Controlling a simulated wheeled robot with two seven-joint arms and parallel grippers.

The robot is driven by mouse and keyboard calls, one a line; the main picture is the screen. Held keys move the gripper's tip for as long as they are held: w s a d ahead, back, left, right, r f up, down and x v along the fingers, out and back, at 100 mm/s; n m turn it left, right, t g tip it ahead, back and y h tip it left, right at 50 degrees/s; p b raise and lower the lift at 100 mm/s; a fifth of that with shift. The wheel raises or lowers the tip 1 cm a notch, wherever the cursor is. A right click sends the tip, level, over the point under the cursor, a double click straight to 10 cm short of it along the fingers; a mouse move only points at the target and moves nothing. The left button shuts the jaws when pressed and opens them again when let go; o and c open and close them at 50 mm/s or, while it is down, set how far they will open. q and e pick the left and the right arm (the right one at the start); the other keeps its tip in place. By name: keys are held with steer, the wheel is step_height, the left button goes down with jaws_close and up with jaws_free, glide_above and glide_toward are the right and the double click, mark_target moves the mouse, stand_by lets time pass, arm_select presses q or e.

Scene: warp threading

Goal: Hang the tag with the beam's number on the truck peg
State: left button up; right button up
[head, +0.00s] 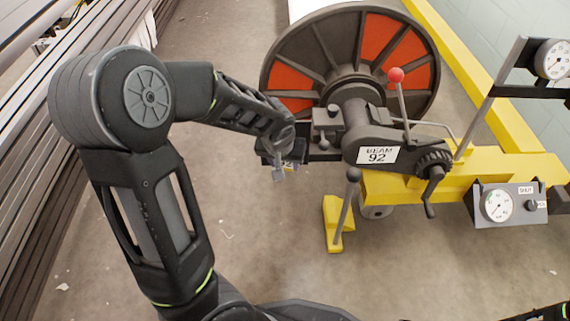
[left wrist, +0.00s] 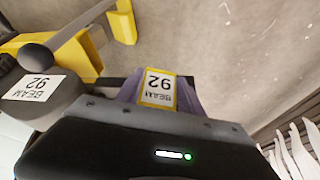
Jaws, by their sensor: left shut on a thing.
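My left gripper (head: 280,172) is beside the beam's housing in the head view, at the left end of the machine. In the left wrist view it is shut on a tag (left wrist: 158,88) with a yellow border, which reads BEAM 92 upside down. The tag lies between the two fingers. In the head view the tag is mostly hidden by the gripper. The beam's white number plate (head: 378,156) also reads BEAM 92; it shows in the left wrist view too (left wrist: 36,88). I cannot clearly make out the truck peg.
The large beam flange (head: 320,45) with red panels stands behind. A red-knobbed lever (head: 397,88), a dark-knobbed lever (head: 345,205) and a crank (head: 430,195) project near the housing. The yellow truck frame (head: 400,190) extends right. Grey floor is clear below the gripper.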

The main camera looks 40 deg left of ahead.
arm_select(q)
steer(key=shift+w+a+f, duration=0.25)
steer(key=shift+w+a, duration=0.2)
steer(key=shift+w, duration=0.15)
steer(key=shift+w+a+f, duration=0.2)
steer(key=shift+w+a, duration=0.25)
steer(key=shift+w, duration=0.2)
steer(key=shift+w+a+f, duration=0.25)
steer(key=shift+w+a, duration=0.2)
steer(key=shift+w, duration=0.15)
steer(key=o, duration=1.4)
steer(key=shift+a, duration=0.1)
steer(key=shift+a, duration=0.15)
steer(key=shift+r+p, duration=0.1)
steer(key=shift+p, duration=0.2)
steer(key=p+v, duration=0.3)
steer(key=v, duration=0.4)
steer(key=shift+s+d+r, duration=0.15)
steer(key=shift+d+r, duration=0.1)
steer(key=shift+d, duration=0.15)
